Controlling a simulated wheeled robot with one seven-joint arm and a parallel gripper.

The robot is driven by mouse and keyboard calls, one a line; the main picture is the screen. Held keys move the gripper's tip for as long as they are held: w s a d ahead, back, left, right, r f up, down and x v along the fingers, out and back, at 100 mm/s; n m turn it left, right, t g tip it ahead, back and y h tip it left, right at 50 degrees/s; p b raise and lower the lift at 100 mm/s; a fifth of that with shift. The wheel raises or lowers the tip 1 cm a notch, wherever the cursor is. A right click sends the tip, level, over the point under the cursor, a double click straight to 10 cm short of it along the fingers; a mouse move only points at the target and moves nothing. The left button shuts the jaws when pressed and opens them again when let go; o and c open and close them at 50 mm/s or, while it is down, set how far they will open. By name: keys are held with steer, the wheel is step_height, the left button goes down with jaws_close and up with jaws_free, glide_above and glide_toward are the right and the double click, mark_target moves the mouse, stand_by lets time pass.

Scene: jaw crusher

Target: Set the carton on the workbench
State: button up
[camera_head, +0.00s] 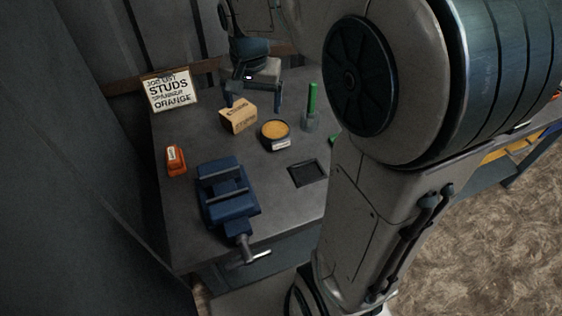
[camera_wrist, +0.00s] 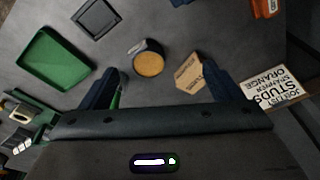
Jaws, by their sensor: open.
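The carton (camera_head: 238,117) is a small tan cardboard box with dark print. It appears to rest on the grey workbench (camera_head: 190,128), in front of the sign. In the wrist view the carton (camera_wrist: 189,72) lies close to the right finger, which may hide part of its edge. My gripper (camera_head: 253,103) is open with nothing between its fingers, just behind and to the right of the carton in the head view. In the wrist view my gripper (camera_wrist: 160,75) points down toward the bench; I cannot tell whether the right finger touches the carton.
A round tin with a yellow top (camera_head: 274,133) stands right of the carton.

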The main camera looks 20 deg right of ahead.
steer(key=s+f+n, duration=0.1)
steer(key=s+n, duration=0.2)
steer(key=s, duration=0.5)
steer(key=s+f+n+t, duration=0.1)
steer(key=s+f+n, duration=0.1)
steer(key=s, duration=0.6)
steer(key=shift+s+f+n, duration=0.2)
steer(key=shift+s+n, duration=0.1)
steer(key=shift+n, duration=0.1)
